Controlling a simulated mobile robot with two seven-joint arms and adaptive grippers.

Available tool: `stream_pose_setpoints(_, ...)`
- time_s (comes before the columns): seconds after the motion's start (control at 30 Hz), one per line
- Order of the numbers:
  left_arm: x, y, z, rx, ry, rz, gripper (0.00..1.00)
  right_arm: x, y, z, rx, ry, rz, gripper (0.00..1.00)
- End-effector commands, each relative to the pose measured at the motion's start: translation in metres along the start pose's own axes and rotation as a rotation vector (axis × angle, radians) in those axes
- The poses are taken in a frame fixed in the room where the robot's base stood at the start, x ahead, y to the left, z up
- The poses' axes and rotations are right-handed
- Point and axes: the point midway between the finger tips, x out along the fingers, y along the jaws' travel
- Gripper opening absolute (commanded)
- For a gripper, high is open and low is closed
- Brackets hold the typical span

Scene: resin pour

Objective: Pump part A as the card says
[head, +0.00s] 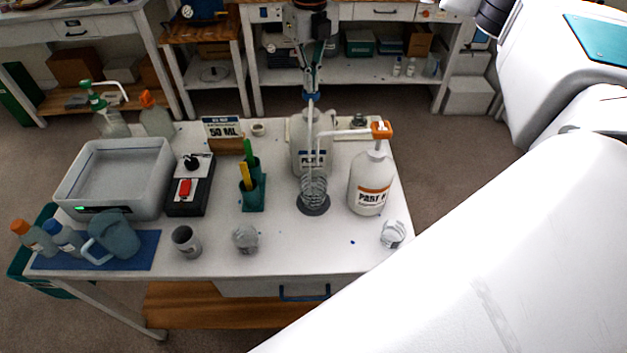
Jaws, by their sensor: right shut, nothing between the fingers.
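The Part A bottle (368,188) is white with an orange-brown label and stands upright at the table's right. Its orange pump head (381,130) has a white spout pointing left. A clear ribbed cup (314,187) stands on a dark round base left of the bottle. The card (223,128) reads "50 ML"; its smaller text is unreadable. My right gripper (312,90) is shut and empty, pointing down at the blue pump head of the blue-labelled bottle (308,140); I cannot tell whether they touch. It is apart from the orange pump head. My left gripper is not in view.
On the white table (290,258) stand a grey tub (72,188), a black box with a red switch (190,186), a green stick holder (252,198), a grey cup (187,241) and clear cups (246,238).

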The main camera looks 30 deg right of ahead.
Motion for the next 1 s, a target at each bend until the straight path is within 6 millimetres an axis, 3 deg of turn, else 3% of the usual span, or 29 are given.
stream_pose_setpoints(0.27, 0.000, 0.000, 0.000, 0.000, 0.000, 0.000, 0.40, 0.002, 0.000, 0.000, 0.000, 0.002, 0.000, 0.00)
stream_pose_setpoints(0.57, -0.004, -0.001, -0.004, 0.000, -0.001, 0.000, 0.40, -0.016, 0.000, 0.000, 0.001, 0.002, -0.001, 0.00)
stream_pose_setpoints(1.0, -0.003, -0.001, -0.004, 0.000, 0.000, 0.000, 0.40, -0.016, 0.000, 0.000, 0.000, 0.001, 0.000, 0.00)
